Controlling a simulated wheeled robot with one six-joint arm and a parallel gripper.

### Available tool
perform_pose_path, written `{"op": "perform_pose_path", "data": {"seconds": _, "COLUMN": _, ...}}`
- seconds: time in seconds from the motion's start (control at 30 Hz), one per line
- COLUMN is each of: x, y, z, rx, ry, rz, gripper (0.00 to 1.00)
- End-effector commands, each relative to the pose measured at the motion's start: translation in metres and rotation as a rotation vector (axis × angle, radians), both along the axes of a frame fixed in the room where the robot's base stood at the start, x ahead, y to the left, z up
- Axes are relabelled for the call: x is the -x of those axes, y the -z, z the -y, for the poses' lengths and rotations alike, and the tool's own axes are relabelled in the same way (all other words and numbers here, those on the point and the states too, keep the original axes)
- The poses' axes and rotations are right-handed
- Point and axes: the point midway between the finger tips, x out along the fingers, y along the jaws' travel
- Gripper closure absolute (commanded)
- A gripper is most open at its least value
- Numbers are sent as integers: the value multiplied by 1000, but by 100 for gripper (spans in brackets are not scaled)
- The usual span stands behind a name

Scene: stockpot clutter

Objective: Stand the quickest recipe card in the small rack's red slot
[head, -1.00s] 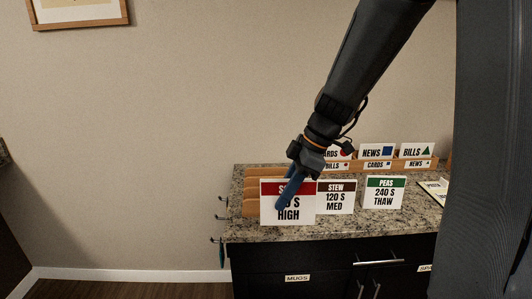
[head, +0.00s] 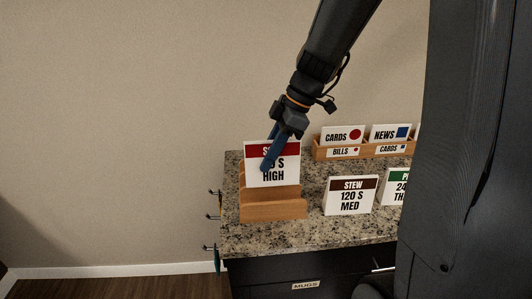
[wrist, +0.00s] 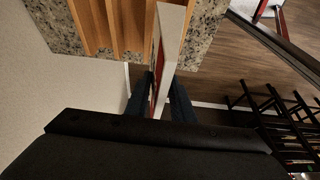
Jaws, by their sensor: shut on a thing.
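My gripper (head: 277,152) has blue fingers and is shut on the recipe card with a red header (head: 272,174), which reads HIGH; its upper lines are partly hidden by a finger. The card is upright in the head view, in front of the upper part of the small wooden rack (head: 272,210). In the wrist view the card (wrist: 170,30) shows nearly edge-on between the fingers (wrist: 160,90), beside the right end of the rack's slats (wrist: 98,25). I cannot tell whether its lower edge touches the rack. No red slot mark is visible.
A green-header card (head: 394,187) is partly hidden by my body. A wooden sorter (head: 363,148) with CARDS and NEWS signs stands behind. Hooks line the granite counter's (head: 300,237) left edge.

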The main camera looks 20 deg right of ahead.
Motion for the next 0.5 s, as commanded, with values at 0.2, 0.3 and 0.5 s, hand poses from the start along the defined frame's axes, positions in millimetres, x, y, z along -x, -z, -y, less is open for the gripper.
{"op": "perform_pose_path", "data": {"seconds": 0.2, "x": -1, "y": 18, "z": -1, "rx": 0, "ry": 0, "rz": -1, "gripper": 100}}
{"op": "perform_pose_path", "data": {"seconds": 0.3, "x": 0, "y": 27, "z": -1, "rx": 0, "ry": -3, "rz": -1, "gripper": 100}}
{"op": "perform_pose_path", "data": {"seconds": 0.5, "x": -1, "y": 46, "z": -2, "rx": 0, "ry": -4, "rz": -1, "gripper": 100}}
